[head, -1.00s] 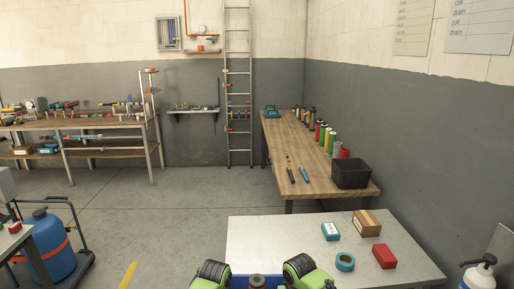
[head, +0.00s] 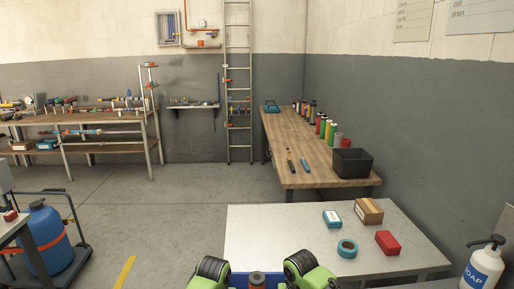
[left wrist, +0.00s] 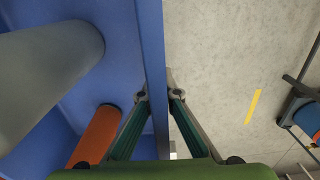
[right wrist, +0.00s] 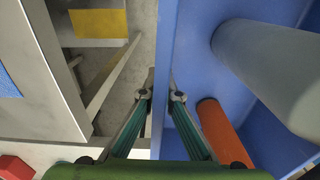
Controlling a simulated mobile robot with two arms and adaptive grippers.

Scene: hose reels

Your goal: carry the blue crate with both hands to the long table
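The blue crate (head: 238,281) is at the bottom edge of the head view, mostly cut off. My left gripper (left wrist: 157,97) is shut on one crate wall (left wrist: 153,50), a finger on each side. My right gripper (right wrist: 161,96) is shut on the opposite wall (right wrist: 166,45) in the same way. Inside the crate are a grey cylinder (left wrist: 45,65) and an orange-brown cylinder (left wrist: 98,135); both also show in the right wrist view. The long wooden table (head: 283,140) stands against the right wall, beyond a nearer pale table.
The pale table (head: 285,235) in front holds a teal-white box (head: 332,218), cardboard box (head: 369,210), teal tape roll (head: 347,248) and red box (head: 388,243). The long table carries a black bin (head: 352,163), several cans and tools. Floor (head: 165,215) is clear left of the tables; a cart with a blue tank (head: 42,240) stands farther left.

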